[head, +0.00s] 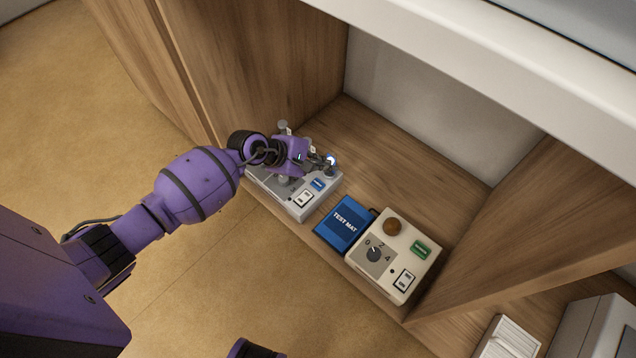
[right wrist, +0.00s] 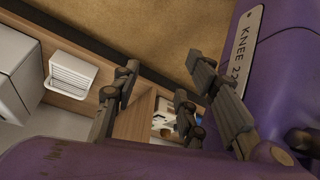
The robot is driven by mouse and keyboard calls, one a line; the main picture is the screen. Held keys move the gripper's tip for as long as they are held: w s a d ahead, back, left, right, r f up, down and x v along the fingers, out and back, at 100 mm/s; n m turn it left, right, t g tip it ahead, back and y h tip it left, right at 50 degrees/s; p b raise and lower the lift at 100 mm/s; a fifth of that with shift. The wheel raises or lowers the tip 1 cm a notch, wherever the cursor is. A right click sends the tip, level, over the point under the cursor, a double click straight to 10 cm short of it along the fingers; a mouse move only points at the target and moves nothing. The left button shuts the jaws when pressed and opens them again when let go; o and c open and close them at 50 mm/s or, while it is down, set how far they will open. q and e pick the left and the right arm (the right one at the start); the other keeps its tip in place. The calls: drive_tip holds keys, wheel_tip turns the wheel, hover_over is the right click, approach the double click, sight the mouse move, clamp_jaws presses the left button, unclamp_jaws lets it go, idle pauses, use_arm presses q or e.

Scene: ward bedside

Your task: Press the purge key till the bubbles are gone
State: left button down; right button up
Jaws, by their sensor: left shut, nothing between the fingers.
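A grey device (head: 298,207) sits on the wooden shelf, with a blue label (head: 318,184), a white rocker switch and grey knobs. My left gripper (head: 328,165) is shut and empty over its far right corner. The fingertips are at a small round part with a pale blue-white glow (head: 331,158); I cannot tell whether they press it. The gripper and wrist hide much of the device's top. No purge marking is readable and no bubbles can be made out. My right gripper (right wrist: 163,78) is open and empty in the right wrist view, away from the device.
A blue test mat (head: 342,224) lies beside the grey device. Right of it stands a cream box (head: 404,262) with a dial, a brown knob, a green label and a rocker switch. Wooden side panels and a white top edge enclose the shelf. A white slatted item (head: 508,340) is at lower right.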

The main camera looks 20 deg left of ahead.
use_arm(q)
drive_tip(key=b, duration=0.5)
hover_over(322, 188)
wheel_tip(322, 188, down, 7)
drive_tip(key=shift+f, duration=0.45)
drive_tip(key=shift+f+b, duration=0.25)
drive_tip(key=shift+b, duration=0.2)
use_arm(e)
drive_tip(key=shift+n, duration=0.4)
drive_tip(key=x, duration=0.5)
drive_tip(key=shift+w+d+f, duration=0.1)
drive_tip(key=shift+d+f, duration=0.05)
drive_tip(key=shift+d, duration=0.1)
drive_tip(key=shift+s+f, duration=0.15)
drive_tip(key=shift+s, duration=0.35)
drive_tip(key=shift+w, duration=0.15)
use_arm(q)
drive_tip(key=shift+f+b, duration=0.35)
drive_tip(key=shift+f, duration=0.05)
use_arm(e)
drive_tip(key=shift+f, duration=0.2)
